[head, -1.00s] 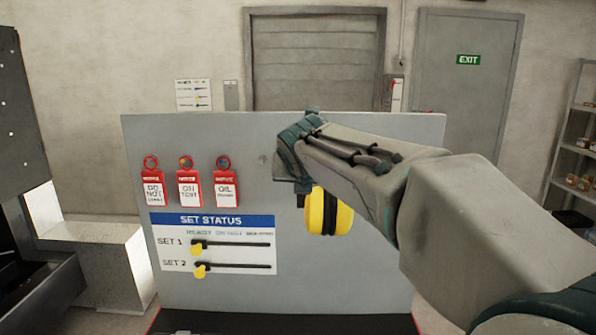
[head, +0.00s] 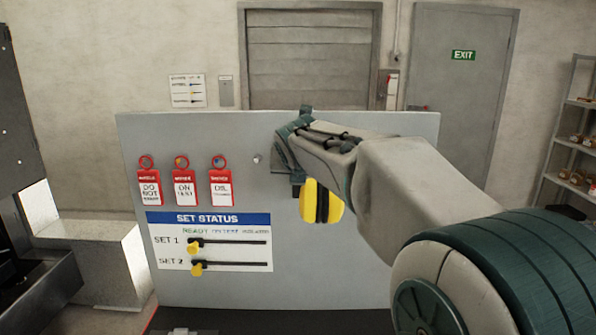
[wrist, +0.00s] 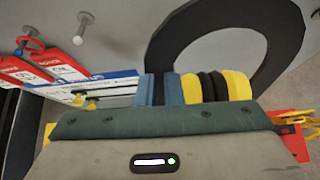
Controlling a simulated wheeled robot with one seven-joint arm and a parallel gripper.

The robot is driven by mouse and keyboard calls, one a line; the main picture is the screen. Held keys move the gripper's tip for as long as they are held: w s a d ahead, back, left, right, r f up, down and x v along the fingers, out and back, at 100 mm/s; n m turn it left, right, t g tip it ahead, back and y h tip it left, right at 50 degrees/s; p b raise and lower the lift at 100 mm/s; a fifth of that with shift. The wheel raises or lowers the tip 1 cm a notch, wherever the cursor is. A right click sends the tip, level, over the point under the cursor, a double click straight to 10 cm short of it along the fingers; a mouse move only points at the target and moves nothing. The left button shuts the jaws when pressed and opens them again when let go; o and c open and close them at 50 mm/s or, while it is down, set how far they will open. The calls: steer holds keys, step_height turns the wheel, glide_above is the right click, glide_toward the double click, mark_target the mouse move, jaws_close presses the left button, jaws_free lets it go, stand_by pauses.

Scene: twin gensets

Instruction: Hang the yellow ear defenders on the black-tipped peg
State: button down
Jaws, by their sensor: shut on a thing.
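The yellow ear defenders (head: 309,200) hang below my gripper (head: 297,180) in front of the grey board, cups close together with black cushions between. In the wrist view, the cups (wrist: 239,86) show beside the blue fingers (wrist: 164,89) of my gripper, which is shut on the ear defenders. A wide black arc behind them looks like their headband (wrist: 170,40). A bare peg (head: 257,159) stands on the board left of my gripper; in the wrist view its tip (wrist: 78,40) looks pale. I see no black-tipped peg; my arm hides part of the board.
Red tags (head: 184,188) hang from pegs on the board's (head: 240,135) left side. Below them is a SET STATUS panel (head: 208,220) with two yellow-knobbed sliders. A grey block (head: 95,250) stands at the left, and shelves (head: 572,150) at the far right.

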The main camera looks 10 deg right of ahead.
steer(key=w+d+f+p, duration=0.1)
steer(key=w, duration=0.5)
steer(key=shift+f+p, duration=0.35)
steer(key=shift+p, duration=0.05)
stand_by(0.3)
steer(key=shift+d+f, duration=0.1)
steer(key=shift+f, duration=0.1)
stand_by(0.4)
steer(key=c, duration=1.5)
jaws_free()
steer(key=shift+r, duration=0.1)
steer(key=shift+s, duration=0.1)
